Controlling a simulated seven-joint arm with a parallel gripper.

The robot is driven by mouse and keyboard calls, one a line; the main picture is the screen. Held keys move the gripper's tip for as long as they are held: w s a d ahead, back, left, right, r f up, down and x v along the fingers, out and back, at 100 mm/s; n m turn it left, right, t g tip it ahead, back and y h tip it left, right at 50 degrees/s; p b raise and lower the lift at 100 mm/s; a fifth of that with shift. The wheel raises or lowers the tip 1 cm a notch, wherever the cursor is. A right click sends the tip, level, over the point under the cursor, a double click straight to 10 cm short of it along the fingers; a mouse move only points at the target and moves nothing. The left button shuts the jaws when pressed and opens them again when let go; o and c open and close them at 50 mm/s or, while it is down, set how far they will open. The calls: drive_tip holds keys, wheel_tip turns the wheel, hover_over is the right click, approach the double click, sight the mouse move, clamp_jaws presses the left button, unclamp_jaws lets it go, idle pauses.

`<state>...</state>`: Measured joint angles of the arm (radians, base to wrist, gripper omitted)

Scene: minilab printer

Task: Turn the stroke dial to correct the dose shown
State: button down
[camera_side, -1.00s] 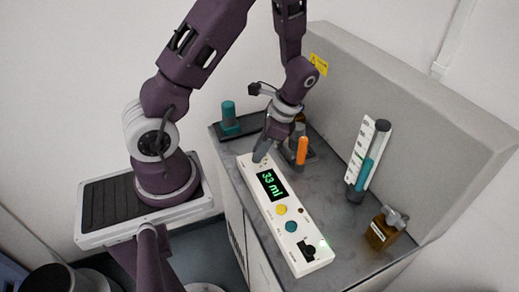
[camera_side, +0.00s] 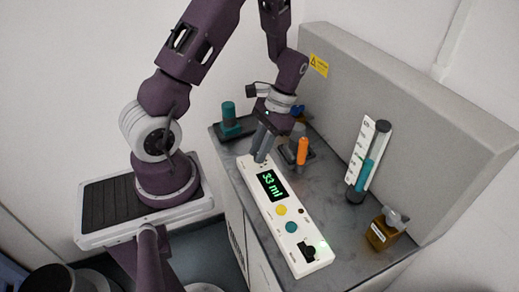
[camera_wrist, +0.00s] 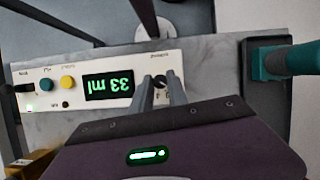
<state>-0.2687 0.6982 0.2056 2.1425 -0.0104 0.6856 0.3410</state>
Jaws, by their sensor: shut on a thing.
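The white control panel (camera_side: 297,250) lies along the bench, and its dark display (camera_side: 272,185) reads 33 ml in green. The display also shows upside down in the wrist view (camera_wrist: 108,85). My gripper (camera_side: 260,157) points down at the panel's far end, beyond the display. In the wrist view, my two fingers (camera_wrist: 159,82) stand either side of the small stroke dial (camera_wrist: 160,81) and are shut on it.
The panel has a yellow button (camera_side: 281,210), a teal button (camera_side: 291,227) and a black switch (camera_side: 309,251) beside a green light. A graduated cylinder (camera_side: 367,160) and an amber bottle (camera_side: 384,231) stand right. An orange-topped item (camera_side: 302,151) stands close to my gripper.

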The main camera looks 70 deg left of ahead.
idle(0.3)
drive_tip(key=c, duration=1.3)
unclamp_jaws()
drive_tip(key=shift+w+r, duration=0.1)
drive_tip(key=v, duration=0.6)
drive_tip(key=shift+w+r, duration=0.1)
drive_tip(key=shift+r, duration=0.35)
